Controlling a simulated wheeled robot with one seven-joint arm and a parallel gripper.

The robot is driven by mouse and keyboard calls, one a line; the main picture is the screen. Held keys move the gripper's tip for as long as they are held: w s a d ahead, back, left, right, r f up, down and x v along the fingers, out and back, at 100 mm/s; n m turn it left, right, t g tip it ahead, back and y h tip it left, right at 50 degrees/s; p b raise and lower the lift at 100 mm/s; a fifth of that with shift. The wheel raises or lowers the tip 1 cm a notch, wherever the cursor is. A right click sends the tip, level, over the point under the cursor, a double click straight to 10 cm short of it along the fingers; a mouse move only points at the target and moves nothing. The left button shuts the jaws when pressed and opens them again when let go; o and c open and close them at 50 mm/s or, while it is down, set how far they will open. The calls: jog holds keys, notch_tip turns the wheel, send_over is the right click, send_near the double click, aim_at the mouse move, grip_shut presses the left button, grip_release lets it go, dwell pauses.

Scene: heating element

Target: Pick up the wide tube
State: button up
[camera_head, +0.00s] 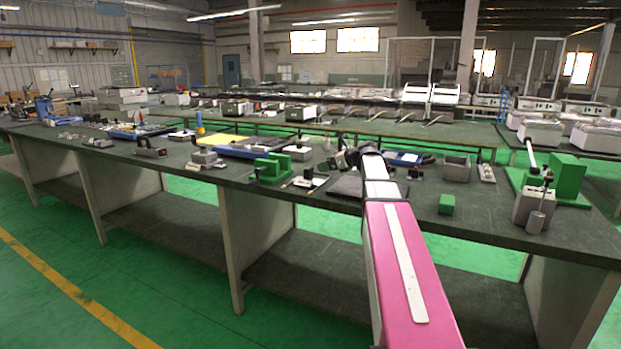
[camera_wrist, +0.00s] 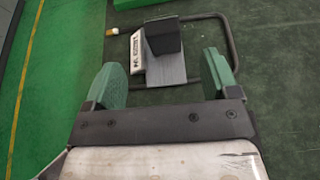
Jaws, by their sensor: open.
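I cannot tell for sure which thing is the wide tube. A short grey cylinder (camera_head: 535,222) leans at the front of a grey block at the right end of the bench. A pale rod (camera_head: 530,153) stands tilted by the green machine behind it. My gripper (camera_wrist: 163,80) has two green fingers spread apart, with nothing held between them. A black block (camera_wrist: 164,36) on a grey plate (camera_wrist: 167,70) lies just beyond and below the fingers. In the head view my gripper (camera_head: 348,158) is over the middle of the bench, partly hidden by my arm.
The dark bench (camera_head: 480,218) carries many items. A green cube (camera_head: 446,204), an open grey box (camera_head: 456,169) and a green machine (camera_head: 566,176) stand to the right. A green clamp-like block (camera_head: 272,168) is left of my arm. A bent metal frame (camera_wrist: 231,42) surrounds the plate.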

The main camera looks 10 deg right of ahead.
aim_at(311, 168)
jog(key=x, duration=0.9)
jog(key=shift+w, duration=0.2)
jog(key=c, duration=1.3)
